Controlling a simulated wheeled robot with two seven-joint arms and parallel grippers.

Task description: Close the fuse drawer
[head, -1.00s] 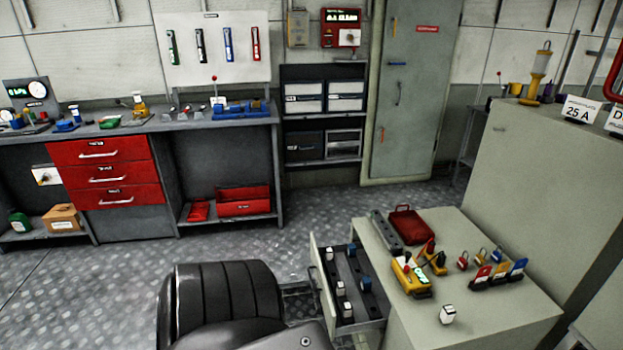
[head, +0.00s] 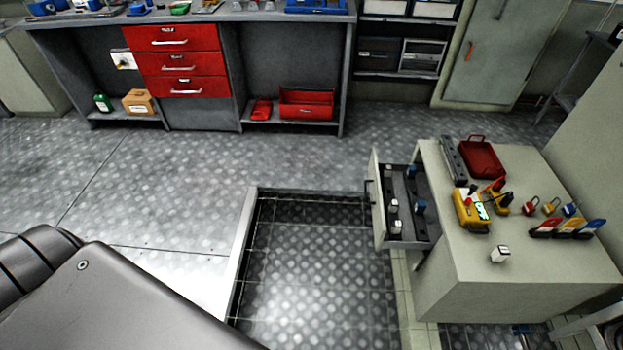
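The fuse drawer (head: 377,205) is pulled out from the left side of a pale cabinet (head: 470,276) at the right of the head view. Its front panel faces left and has a dark handle (head: 369,193). Several white and blue fuses (head: 394,206) stand in rows inside the drawer. Neither of my grippers shows in the view, so nothing is seen touching the drawer.
On the cabinet top are a red case (head: 481,160), a yellow meter (head: 468,211), padlocks and a white block (head: 500,254). A recessed floor area (head: 310,270) lies left of the drawer. A workbench with red drawers (head: 178,62) stands at the back.

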